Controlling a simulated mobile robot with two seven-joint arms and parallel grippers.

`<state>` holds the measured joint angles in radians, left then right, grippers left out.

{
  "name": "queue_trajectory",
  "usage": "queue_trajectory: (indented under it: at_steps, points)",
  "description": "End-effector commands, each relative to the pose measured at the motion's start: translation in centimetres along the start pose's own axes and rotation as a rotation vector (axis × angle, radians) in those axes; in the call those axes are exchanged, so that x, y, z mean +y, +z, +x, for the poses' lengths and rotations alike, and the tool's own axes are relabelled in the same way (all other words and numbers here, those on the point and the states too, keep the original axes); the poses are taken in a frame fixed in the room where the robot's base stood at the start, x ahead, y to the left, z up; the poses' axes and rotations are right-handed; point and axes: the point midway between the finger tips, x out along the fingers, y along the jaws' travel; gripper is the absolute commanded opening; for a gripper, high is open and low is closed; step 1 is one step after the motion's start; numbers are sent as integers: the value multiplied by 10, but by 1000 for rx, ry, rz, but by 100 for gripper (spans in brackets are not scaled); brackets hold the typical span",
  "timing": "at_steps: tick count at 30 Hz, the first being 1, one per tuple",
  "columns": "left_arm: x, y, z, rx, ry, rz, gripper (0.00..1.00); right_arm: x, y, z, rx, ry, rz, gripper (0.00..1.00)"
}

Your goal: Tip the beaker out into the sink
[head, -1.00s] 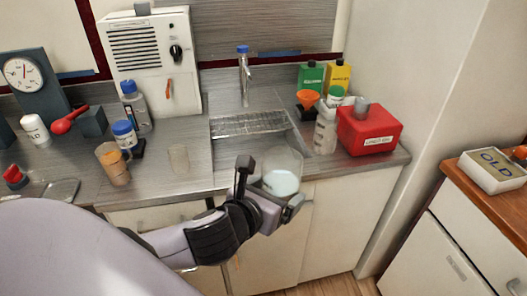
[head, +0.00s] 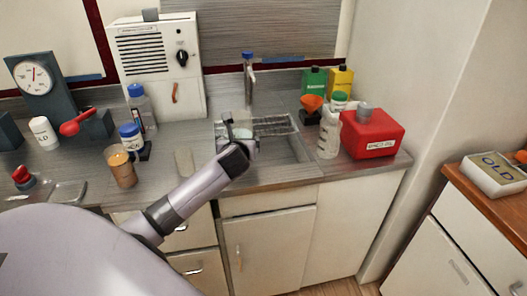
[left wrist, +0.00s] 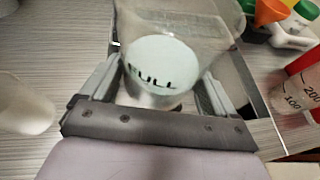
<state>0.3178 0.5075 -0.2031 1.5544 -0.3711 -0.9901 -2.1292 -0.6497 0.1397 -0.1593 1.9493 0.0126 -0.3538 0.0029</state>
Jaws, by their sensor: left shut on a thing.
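My left gripper (head: 238,140) is at the left part of the sink (head: 290,152), reached in from the front. In the left wrist view its two fingers (left wrist: 165,80) are shut on the clear beaker (left wrist: 195,22) from both sides. The beaker holds something whitish, and dark letters reading "FULL" show on it. In the head view my wrist hides most of the beaker; its exact tilt cannot be told. The sink is a recessed basin with a ribbed panel at its back, below the blue-topped tap (head: 248,75). My right gripper is not in view.
A cup of brown liquid (head: 122,168) and a clear empty-looking glass (head: 184,162) stand left of the sink. To its right are a white bottle (head: 328,135), an orange funnel (head: 311,103) and a red can (head: 370,133). The basin's right side is clear.

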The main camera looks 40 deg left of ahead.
Motion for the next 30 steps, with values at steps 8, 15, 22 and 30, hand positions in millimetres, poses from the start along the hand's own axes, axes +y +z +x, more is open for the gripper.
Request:
queue_trajectory:
  at_steps: [8,15,22,30]
  points:
    - [40,-8,44,0,124,-52,51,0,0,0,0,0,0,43]
    - [56,-15,59,-3,170,-72,51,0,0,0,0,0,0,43]
    - [58,-16,61,-4,176,-74,51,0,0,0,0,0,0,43]
    - [59,-16,60,-6,183,-56,51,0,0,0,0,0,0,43]
